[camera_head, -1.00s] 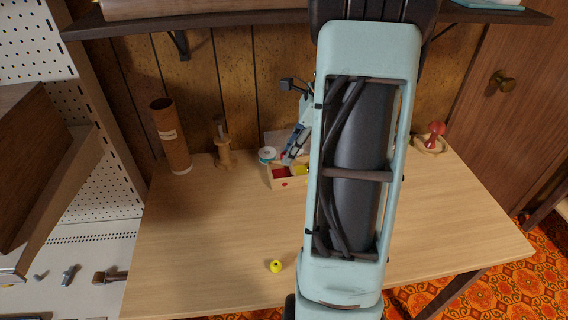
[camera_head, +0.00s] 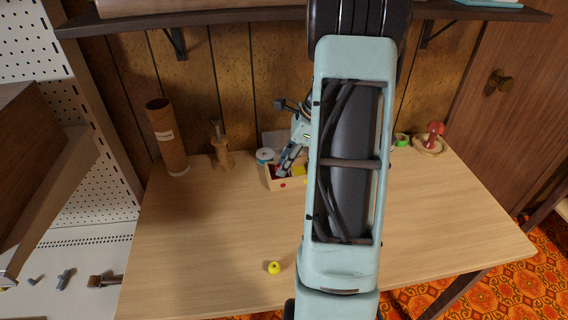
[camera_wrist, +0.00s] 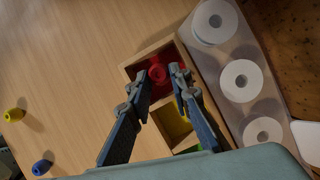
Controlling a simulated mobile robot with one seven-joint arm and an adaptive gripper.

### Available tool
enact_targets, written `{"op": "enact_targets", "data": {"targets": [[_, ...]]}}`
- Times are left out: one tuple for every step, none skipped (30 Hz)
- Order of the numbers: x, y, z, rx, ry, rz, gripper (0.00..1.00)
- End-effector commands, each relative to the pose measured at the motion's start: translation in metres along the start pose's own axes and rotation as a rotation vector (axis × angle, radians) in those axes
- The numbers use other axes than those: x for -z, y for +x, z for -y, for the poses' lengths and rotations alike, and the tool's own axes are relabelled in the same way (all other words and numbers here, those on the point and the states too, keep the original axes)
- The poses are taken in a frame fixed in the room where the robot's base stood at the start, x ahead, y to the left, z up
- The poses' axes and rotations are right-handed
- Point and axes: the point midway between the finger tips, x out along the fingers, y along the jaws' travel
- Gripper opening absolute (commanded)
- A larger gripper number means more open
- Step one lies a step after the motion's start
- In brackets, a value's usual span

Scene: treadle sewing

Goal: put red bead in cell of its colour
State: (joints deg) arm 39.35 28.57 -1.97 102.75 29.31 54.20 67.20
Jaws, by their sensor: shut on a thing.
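My gripper (camera_wrist: 163,82) is shut on the red bead (camera_wrist: 157,73) in the wrist view, with a finger on either side of it. The bead is over the red-floored cell at the upper end of the wooden sorting box (camera_wrist: 130,71). I cannot tell whether it touches the cell floor. The yellow cell (camera_wrist: 173,121) lies beside it, and a bit of a green cell (camera_wrist: 190,149) shows below. In the head view my gripper (camera_head: 284,170) reaches down into the box (camera_head: 288,184) at the back of the table; the bead is hidden there.
A yellow bead (camera_wrist: 14,115) and a blue bead (camera_wrist: 41,167) lie on the open table in the wrist view. A clear case of white spools (camera_wrist: 240,80) stands close beside the box. A cardboard tube (camera_head: 168,138) and a wooden stand (camera_head: 222,150) are further left.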

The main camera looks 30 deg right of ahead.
Motion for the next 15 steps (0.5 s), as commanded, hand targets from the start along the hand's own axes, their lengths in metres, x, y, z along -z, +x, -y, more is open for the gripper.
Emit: {"op": "enact_targets", "data": {"targets": [[0.0009,0.0026,-0.0003,-0.001,0.000,0.000,0.08],[0.0012,0.0035,-0.0003,-0.001,0.001,0.000,0.08],[0.0017,0.0046,-0.0003,-0.001,0.000,0.000,0.08],[0.0020,0.0054,-0.0003,-0.001,0.000,0.000,0.08],[0.0024,0.0062,-0.0003,-0.001,0.000,0.000,0.08],[0.0028,0.0073,-0.0003,-0.001,0.000,0.000,0.08],[0.0032,0.0081,-0.0003,-0.001,0.000,0.000,0.08],[0.0036,0.0089,-0.0003,-0.001,0.000,0.000,0.08],[0.0040,0.0097,-0.0003,-0.001,0.000,0.000,0.08],[0.0040,0.0098,-0.0003,-0.001,0.000,0.000,0.08],[0.0039,0.0095,-0.0003,0.000,0.000,0.000,0.08],[0.0039,0.0093,-0.0003,0.000,0.000,0.000,0.08],[0.0039,0.0093,-0.0003,0.000,0.000,0.000,0.22],[0.0039,0.0093,-0.0003,0.000,0.000,0.000,0.25],[0.0039,0.0093,-0.0003,-0.001,0.000,0.000,0.26]]}}
